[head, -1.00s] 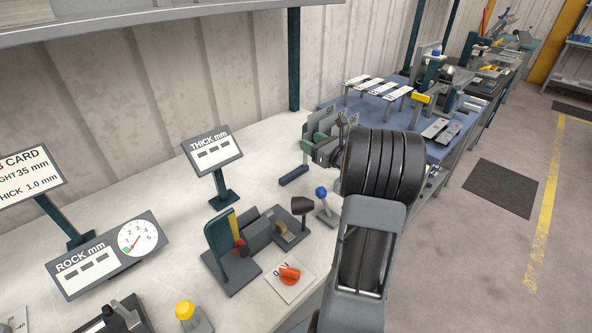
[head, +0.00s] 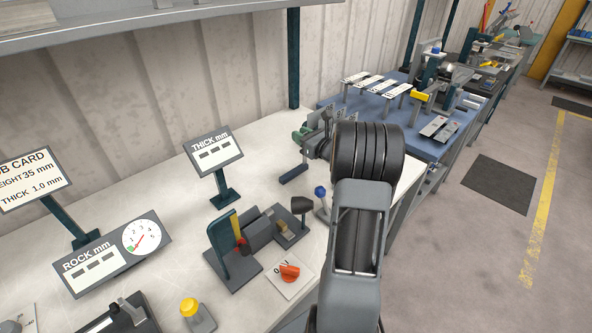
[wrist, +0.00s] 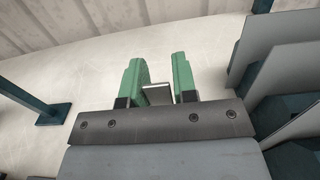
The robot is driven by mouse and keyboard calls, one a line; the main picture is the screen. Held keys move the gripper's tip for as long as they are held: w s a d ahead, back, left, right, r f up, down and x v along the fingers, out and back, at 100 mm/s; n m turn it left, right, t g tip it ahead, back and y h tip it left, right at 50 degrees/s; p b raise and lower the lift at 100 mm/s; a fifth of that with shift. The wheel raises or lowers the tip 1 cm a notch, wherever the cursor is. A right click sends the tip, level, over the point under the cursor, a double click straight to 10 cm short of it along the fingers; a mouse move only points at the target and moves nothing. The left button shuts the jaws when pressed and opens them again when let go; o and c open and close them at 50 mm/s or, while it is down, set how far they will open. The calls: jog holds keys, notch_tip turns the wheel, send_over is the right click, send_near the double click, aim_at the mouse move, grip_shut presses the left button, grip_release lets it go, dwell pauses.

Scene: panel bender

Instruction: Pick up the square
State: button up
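My gripper (wrist: 158,78) has two green fingers standing apart in the wrist view, with a gap between them. A small light grey flat piece (wrist: 157,94) shows low in that gap; I cannot tell whether it is the square or part of something else, and no grip on it shows. In the head view my gripper (head: 301,135) is at the far end of the white bench, largely hidden by my wrist and beside upright grey plates (head: 341,114). A dark blue bar (head: 293,174) lies on the bench nearby. I cannot make out a square for certain.
Grey plates (wrist: 285,55) stand close to the right of my gripper. The THICK display (head: 214,150) stands to its left. A blue-knobbed lever (head: 321,192) and a clamp-like device (head: 232,245) are nearer. Bare bench lies left of the plates.

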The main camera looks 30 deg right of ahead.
grip_shut()
jog(key=shift+r, duration=0.15)
dwell(0.4)
